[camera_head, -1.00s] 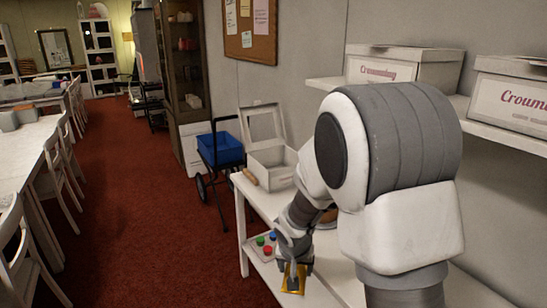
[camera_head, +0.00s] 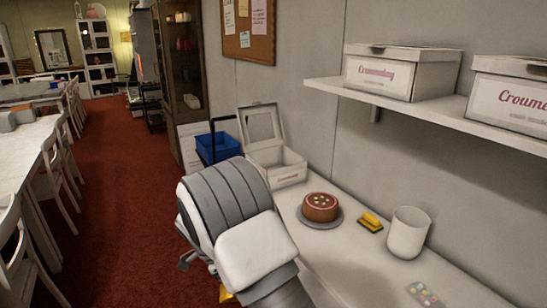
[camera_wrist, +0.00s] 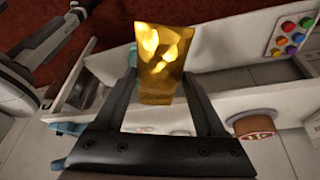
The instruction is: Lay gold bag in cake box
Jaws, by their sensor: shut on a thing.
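The gold bag (camera_wrist: 161,62) is held between the two black fingers of my gripper (camera_wrist: 162,88) in the wrist view. My gripper is shut on it, and the bag sticks out past the fingertips. In the head view only a small gold corner of the bag (camera_head: 226,295) shows below my arm; the gripper there is mostly hidden. The white cake box (camera_head: 285,172) stands at the far end of the table with its windowed lid raised. Its inside is only partly seen. The bag is apart from the box, lower and nearer the camera.
On the table are a chocolate cake (camera_head: 320,207) on a grey turntable, a yellow brush-like object (camera_head: 371,222) and a white cup (camera_head: 407,233). Closed boxes (camera_head: 402,72) sit on the wall shelf above. A blue cart (camera_head: 217,149) stands beyond the table; red carpet lies left.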

